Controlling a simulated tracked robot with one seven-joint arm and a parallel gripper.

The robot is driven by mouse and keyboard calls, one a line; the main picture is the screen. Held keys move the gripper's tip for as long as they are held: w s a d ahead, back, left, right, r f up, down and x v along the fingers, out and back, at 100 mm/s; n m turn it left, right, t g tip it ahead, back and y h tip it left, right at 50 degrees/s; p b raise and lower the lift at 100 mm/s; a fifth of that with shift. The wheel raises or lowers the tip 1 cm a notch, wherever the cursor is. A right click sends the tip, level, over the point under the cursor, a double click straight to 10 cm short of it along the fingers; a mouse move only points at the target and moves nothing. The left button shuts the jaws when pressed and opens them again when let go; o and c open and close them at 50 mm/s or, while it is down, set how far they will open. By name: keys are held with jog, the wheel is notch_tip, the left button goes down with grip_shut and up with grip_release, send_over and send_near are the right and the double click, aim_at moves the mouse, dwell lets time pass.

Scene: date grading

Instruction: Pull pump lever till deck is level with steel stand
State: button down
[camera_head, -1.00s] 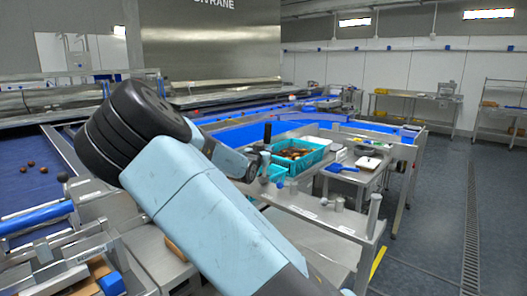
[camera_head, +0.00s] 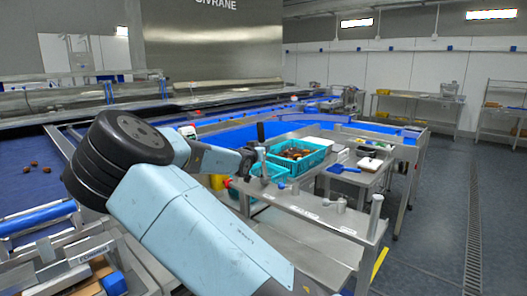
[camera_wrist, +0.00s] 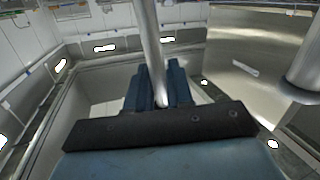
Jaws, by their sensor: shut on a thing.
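My gripper (camera_wrist: 157,88) is shut around a bare steel rod (camera_wrist: 148,35) in the wrist view; the rod passes upright between the two blue fingers. In the head view my gripper (camera_head: 252,160) is small and partly hidden behind my own arm, beside an upright lever with a dark grip (camera_head: 260,131). A steel stand (camera_head: 325,215) with small labels is in front and to the right of it. A teal crate (camera_head: 315,160) of dates rests just behind. I cannot tell which surface is the deck, or whether it is level with the stand.
A low steel table (camera_head: 349,179) with a white tray and blue scoop stands at the right. A steel post (camera_head: 375,215) rises from the stand's right end. A blue conveyor (camera_head: 225,137) runs behind. The floor (camera_head: 435,220) at the right is clear.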

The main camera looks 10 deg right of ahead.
jog(key=shift+w+a+f+n+g, duration=0.2)
jog(key=shift+w+a+n+g, duration=0.1)
jog(key=shift+w+a+n, duration=0.65)
jog(key=shift+w+f, duration=0.1)
jog(key=shift+w, duration=0.1)
jog(key=shift+w+n, duration=0.1)
jog(key=shift+n, duration=0.15)
jog(key=shift+s+d+m, duration=0.4)
jog(key=shift+s+m, duration=0.15)
jog(key=shift+m, duration=0.05)
dwell(0.4)
jog(key=shift+s, duration=0.1)
dwell(0.3)
